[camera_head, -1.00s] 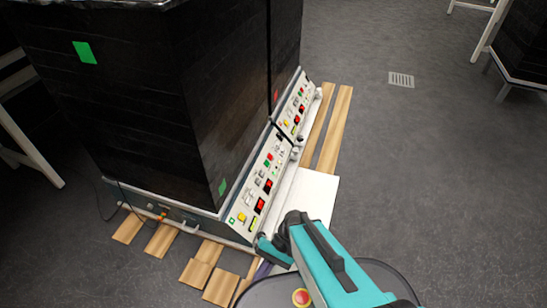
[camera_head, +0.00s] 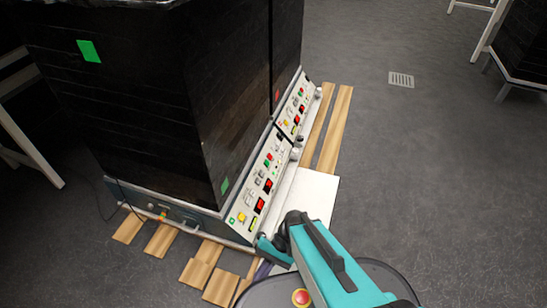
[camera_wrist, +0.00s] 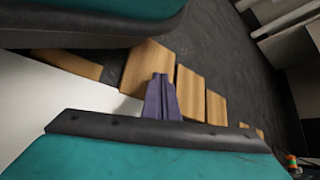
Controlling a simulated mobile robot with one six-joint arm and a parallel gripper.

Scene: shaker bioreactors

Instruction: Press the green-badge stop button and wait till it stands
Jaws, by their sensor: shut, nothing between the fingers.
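The near shaker is a tall black cabinet (camera_head: 150,120) with green badges (camera_head: 89,51) on its sides. A small green badge (camera_head: 232,221) also sits at the near end of its slanted white control panel (camera_head: 247,207). The panel carries red displays (camera_head: 259,205), a yellow knob (camera_head: 241,217) and small red and green buttons (camera_head: 268,160), too small to read. My gripper (camera_head: 262,268) is low beside the panel's near end, mostly hidden by my arm. In the wrist view its purple fingers (camera_wrist: 160,97) are together and empty, above the floor and wooden slats. No button shows there.
A second shaker with a similar panel (camera_head: 297,105) adjoins behind. Wooden slats (camera_head: 335,130) lie under and beside the machines. A white plate (camera_head: 312,190) lies right of the near panel. Cables (camera_head: 108,205) hang at left. The grey floor (camera_head: 440,170) at right is clear.

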